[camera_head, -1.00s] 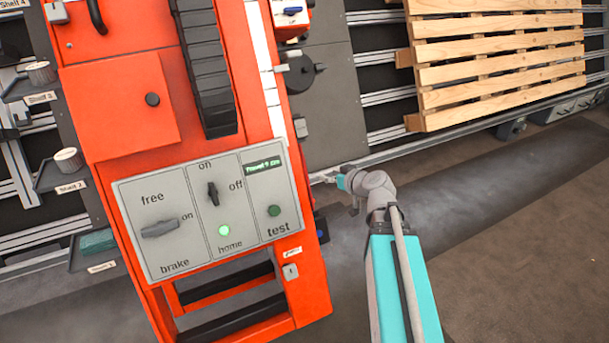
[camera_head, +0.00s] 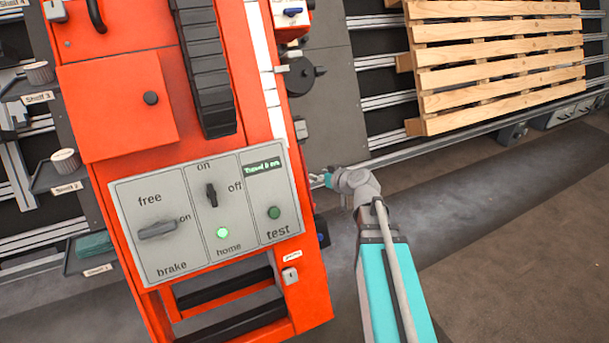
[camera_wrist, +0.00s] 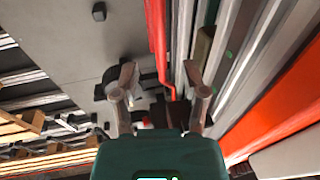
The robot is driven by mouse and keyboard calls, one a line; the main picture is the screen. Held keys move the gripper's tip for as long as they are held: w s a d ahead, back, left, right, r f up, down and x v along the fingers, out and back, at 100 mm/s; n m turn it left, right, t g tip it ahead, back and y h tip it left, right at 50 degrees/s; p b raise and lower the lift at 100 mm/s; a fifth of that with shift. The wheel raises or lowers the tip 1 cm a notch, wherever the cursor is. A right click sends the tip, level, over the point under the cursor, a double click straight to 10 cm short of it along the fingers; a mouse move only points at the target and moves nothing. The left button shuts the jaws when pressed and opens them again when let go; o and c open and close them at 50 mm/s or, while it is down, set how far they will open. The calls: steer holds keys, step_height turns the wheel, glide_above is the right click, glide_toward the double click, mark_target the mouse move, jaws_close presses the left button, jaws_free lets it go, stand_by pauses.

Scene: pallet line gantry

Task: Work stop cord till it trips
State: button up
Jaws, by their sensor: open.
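My gripper (camera_wrist: 160,70) is open, with its two fingers apart in the wrist view. A thin red strip (camera_wrist: 157,40), which may be the stop cord, runs down between the fingers and bends near its lower end. I cannot tell whether it touches either finger. In the head view my gripper (camera_head: 318,178) is at the right side of the orange machine (camera_head: 120,95), low down and partly hidden by its edge. No cord can be made out there.
The grey control panel (camera_head: 208,215) faces me with switches and a lit green lamp (camera_head: 222,233). A dark round fitting (camera_head: 300,76) juts from the machine's right side. A wooden pallet (camera_head: 495,60) stands at upper right. The floor at right is clear.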

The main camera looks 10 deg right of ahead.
mark_target(306, 171)
steer(key=b+x, duration=0.2)
steer(key=x, duration=0.6)
steer(key=shift+w+a+f+b, duration=0.1)
steer(key=shift+b, duration=0.25)
jaws_close()
